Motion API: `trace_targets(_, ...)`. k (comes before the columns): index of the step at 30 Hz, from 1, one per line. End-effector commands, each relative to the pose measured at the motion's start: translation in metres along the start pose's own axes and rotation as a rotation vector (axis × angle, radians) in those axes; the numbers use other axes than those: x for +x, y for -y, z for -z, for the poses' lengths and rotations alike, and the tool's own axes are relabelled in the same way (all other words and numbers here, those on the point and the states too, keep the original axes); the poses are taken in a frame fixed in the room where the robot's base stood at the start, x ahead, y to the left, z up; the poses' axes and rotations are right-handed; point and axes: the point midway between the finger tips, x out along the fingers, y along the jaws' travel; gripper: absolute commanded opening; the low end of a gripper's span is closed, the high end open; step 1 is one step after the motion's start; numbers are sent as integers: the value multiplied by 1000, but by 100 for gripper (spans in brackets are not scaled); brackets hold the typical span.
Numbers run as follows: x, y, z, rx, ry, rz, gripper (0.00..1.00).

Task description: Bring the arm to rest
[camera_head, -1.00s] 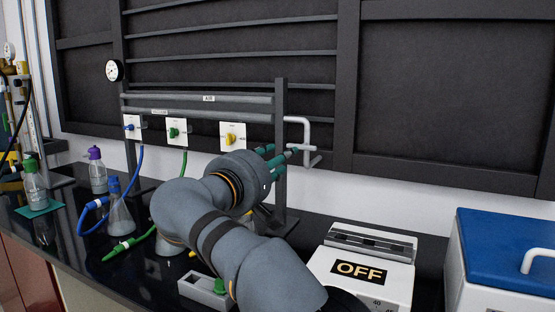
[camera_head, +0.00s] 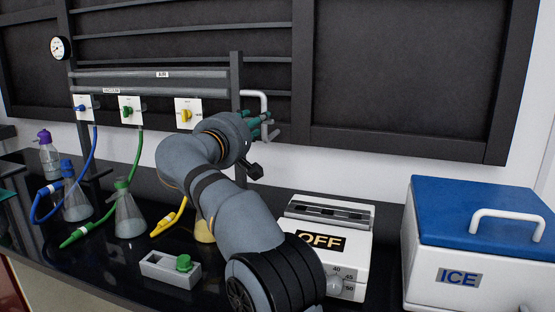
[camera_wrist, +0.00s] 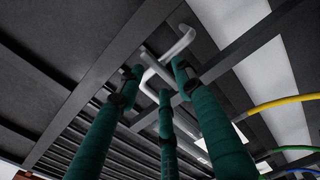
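My gripper (camera_head: 262,125) is at the end of my grey arm, raised above the black bench near the dark back panels. Its green fingers point right in the head view, close to a white bent pipe (camera_head: 262,97) on the wall frame; I cannot tell if they touch it. In the wrist view my gripper (camera_wrist: 157,80) shows three green fingers with dark tips. The tips stand apart with nothing held between them. The white pipe (camera_wrist: 181,44) shows beyond the tips.
A white heater box marked OFF (camera_head: 348,262) and an ICE chest with a blue lid (camera_head: 480,212) stand right of my arm. Flasks with blue (camera_head: 76,202) and green (camera_head: 129,215) hoses stand left. A grey block with a green knob (camera_head: 166,270) lies in front.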

Motion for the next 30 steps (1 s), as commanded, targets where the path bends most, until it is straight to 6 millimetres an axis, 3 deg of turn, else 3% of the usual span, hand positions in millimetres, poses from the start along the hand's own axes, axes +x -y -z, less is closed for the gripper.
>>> trace_targets(7,22,0,0,0,0,-1,35)
trace_targets(20,18,0,0,-25,-1,0,35)
trace_targets(26,-2,-1,2,0,-4,0,35)
trace_targets(30,-29,-1,2,-1,-5,0,35)
